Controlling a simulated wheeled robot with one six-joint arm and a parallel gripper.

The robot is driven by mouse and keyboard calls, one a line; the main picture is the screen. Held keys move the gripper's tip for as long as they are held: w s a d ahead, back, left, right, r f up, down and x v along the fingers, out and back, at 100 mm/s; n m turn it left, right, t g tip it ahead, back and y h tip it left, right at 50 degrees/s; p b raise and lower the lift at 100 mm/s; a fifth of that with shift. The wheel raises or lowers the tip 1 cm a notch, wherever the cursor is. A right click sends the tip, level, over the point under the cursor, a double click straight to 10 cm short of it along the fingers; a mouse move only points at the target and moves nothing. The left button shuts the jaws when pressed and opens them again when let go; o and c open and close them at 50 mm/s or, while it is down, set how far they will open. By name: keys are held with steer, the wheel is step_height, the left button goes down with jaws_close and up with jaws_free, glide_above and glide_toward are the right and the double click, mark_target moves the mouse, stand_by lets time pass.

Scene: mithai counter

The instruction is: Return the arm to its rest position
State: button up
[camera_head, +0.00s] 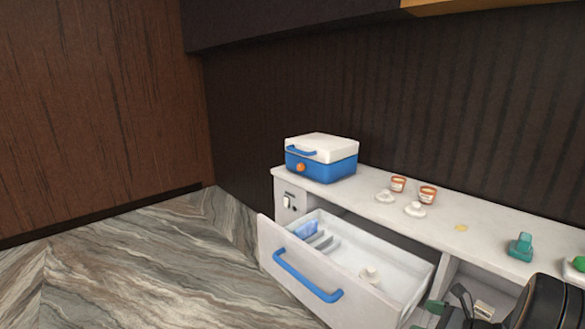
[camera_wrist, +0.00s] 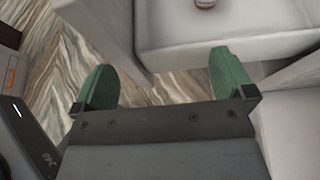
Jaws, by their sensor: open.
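My gripper (camera_wrist: 161,78) shows in the wrist view with its two green fingers wide apart and nothing between them. In the head view my gripper (camera_head: 442,312) is at the bottom right, low in front of the counter and to the right of the open drawer. Part of my dark arm (camera_head: 545,305) fills the lower right corner of the head view. The rest of the arm is out of view.
The white drawer (camera_head: 330,302) with a blue handle stands pulled out, holding a blue item and a small pale piece. On the counter (camera_head: 440,218) are a blue-and-white cooler box (camera_head: 322,160), two orange cups, white pieces and a teal object (camera_head: 520,246). Floor at left is clear.

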steer(key=s+a+r+n+g+h+p, duration=0.2)
steer(key=s+a+n+g+p, duration=0.3)
steer(key=s+n+g, duration=0.55)
steer(key=s+a+r+n+t+h+p, duration=0.1)
steer(key=a+r+n+h+p, duration=0.1)
steer(key=r, duration=0.6)
steer(key=s+a+r+n+t+h+p, duration=0.1)
steer(key=a+r+n+h+p, duration=0.1)
steer(key=a+r+n+p, duration=0.3)
steer(key=s+a+r+n+t+h+p, duration=0.2)
steer(key=a+r+n, duration=0.4)
steer(key=r+n, duration=0.4)
steer(key=shift+a+r+h+p, duration=0.25)
steer(key=shift+r+h+p, duration=0.25)
steer(key=shift+r+p, duration=0.55)
steer(key=shift+f, duration=0.15)
